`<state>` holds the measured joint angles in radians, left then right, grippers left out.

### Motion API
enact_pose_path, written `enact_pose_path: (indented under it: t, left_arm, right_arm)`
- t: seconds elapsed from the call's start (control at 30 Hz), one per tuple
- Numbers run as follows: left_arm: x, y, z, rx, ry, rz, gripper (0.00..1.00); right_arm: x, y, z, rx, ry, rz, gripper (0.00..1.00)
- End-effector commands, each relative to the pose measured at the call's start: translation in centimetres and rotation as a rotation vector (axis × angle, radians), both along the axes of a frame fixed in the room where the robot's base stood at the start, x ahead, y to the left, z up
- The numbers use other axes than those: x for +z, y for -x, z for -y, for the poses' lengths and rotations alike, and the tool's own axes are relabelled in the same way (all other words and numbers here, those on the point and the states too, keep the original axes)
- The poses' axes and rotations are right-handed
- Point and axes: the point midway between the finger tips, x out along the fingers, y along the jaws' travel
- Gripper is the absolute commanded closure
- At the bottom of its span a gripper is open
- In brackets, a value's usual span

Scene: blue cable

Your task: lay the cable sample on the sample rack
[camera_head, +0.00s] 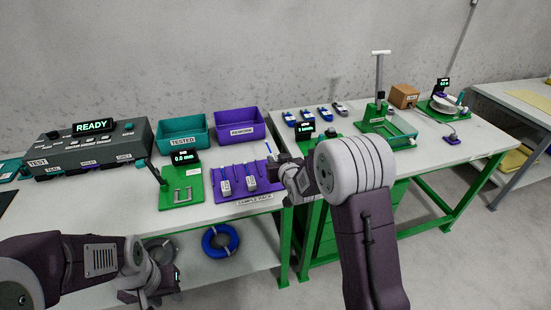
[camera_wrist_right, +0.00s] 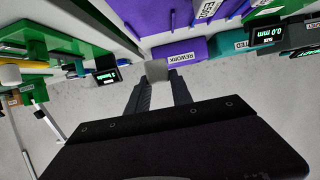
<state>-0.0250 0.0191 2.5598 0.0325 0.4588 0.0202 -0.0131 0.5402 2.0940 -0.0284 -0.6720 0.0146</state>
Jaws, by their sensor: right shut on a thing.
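The purple sample rack (camera_head: 273,188) lies on the left table, with slots and two white-tagged samples (camera_head: 250,184) in it. It also shows as the purple surface at the top of the right wrist view (camera_wrist_right: 150,18). My right gripper (camera_head: 275,162) is above the rack's right end, shut on the cable sample. A thin blue and white end of the sample (camera_head: 268,147) sticks up beside the jaws. In the right wrist view a pale grey block (camera_wrist_right: 156,70) sits between the fingertips. My left gripper (camera_head: 150,292) is low at the lower left, its jaws unclear.
Behind the rack stand the teal TESTED bin (camera_head: 183,132) and purple REWORK bin (camera_head: 240,126). A green gauge (camera_head: 182,187) stands left of the rack. The READY tester (camera_head: 95,148) is further left. A green press (camera_head: 385,125) stands on the right table. A blue coil (camera_head: 220,241) lies below.

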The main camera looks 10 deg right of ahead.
Motion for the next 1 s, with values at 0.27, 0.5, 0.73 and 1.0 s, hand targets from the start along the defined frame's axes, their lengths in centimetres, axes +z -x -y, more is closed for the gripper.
enact_pose_path:
  t: [0.27, 0.5, 0.73, 1.0]
  left_arm:
    - [-2.4, 0.0, 0.0, 0.000, 0.000, 0.000, 0.64]
    - [-4.4, 0.0, 0.0, 0.000, 0.000, 0.000, 0.64]
    - [-4.4, 0.0, 0.0, 0.000, 0.000, 0.000, 0.64]
    - [-4.4, 0.0, 0.0, 0.000, 0.000, 0.000, 0.64]
  right_arm:
    - [-3.1, 0.0, 0.0, 0.000, 0.000, -0.001, 1.00]
    - [-5.5, 0.0, 0.0, 0.000, 0.000, 0.000, 1.00]
    - [-5.5, 0.0, 0.0, 0.000, 0.000, 0.000, 1.00]
    - [-5.5, 0.0, 0.0, 0.000, 0.000, 0.000, 1.00]
